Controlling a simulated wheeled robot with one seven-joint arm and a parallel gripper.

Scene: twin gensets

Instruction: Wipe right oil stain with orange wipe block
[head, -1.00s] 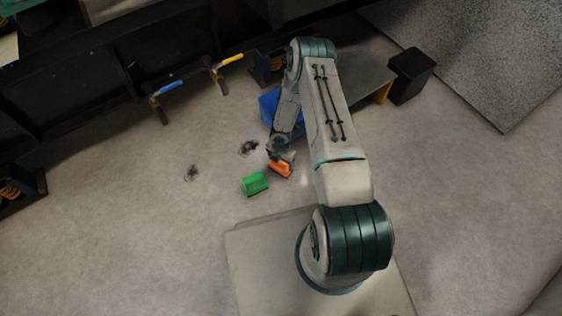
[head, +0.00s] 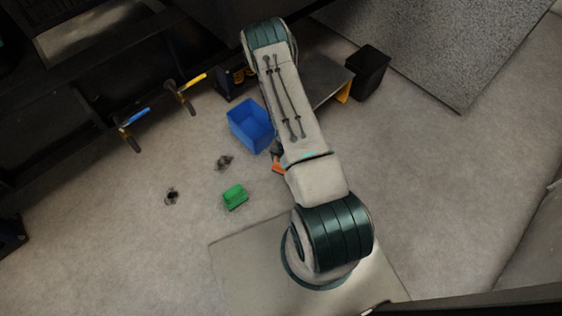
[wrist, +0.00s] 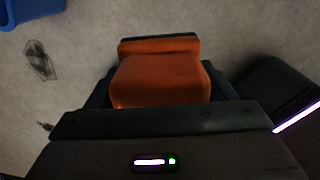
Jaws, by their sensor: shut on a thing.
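The orange wipe block (wrist: 160,78) is between the jaws of my gripper (wrist: 160,105), which is shut on it, in the wrist view. In the head view a small part of the orange block (head: 279,168) shows beside my arm, which hides most of the gripper. The right oil stain (head: 224,162) is a dark smudge on the floor to the left of the block. A dark stain also shows at the left of the wrist view (wrist: 40,62), apart from the block. A second stain (head: 171,196) lies farther left.
A green block (head: 235,196) stands on the floor below the right stain. A blue bin (head: 250,124) is above the orange block. Blue (head: 134,118) and yellow (head: 192,82) handles stick out from the dark frame. A black bin (head: 368,72) stands at upper right.

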